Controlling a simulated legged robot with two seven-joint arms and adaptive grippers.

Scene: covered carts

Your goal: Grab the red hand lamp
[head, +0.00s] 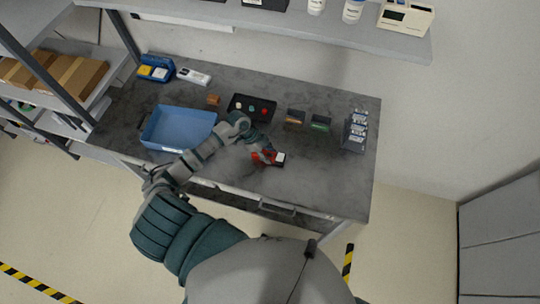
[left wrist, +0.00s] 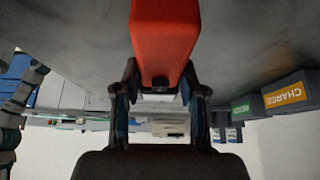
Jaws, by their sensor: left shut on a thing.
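The red hand lamp (head: 266,155) is at the front middle of the grey worktable (head: 330,185), with a pale and black end pointing right. My left gripper (head: 265,150) reaches it from the left and is shut on it. In the left wrist view the red body of the lamp (left wrist: 165,35) fills the upper middle, between the two fingers of my left gripper (left wrist: 160,82). I cannot tell whether the lamp touches the tabletop. My right gripper is not in view.
A blue bin (head: 178,129) stands left of my arm. Behind are a black tray with round pieces (head: 252,107) and two small bins, orange-labelled (head: 295,117) and green-labelled (head: 320,123). A dark rack (head: 355,133) stands right. A shelf (head: 340,35) overhangs the back. The front right tabletop is clear.

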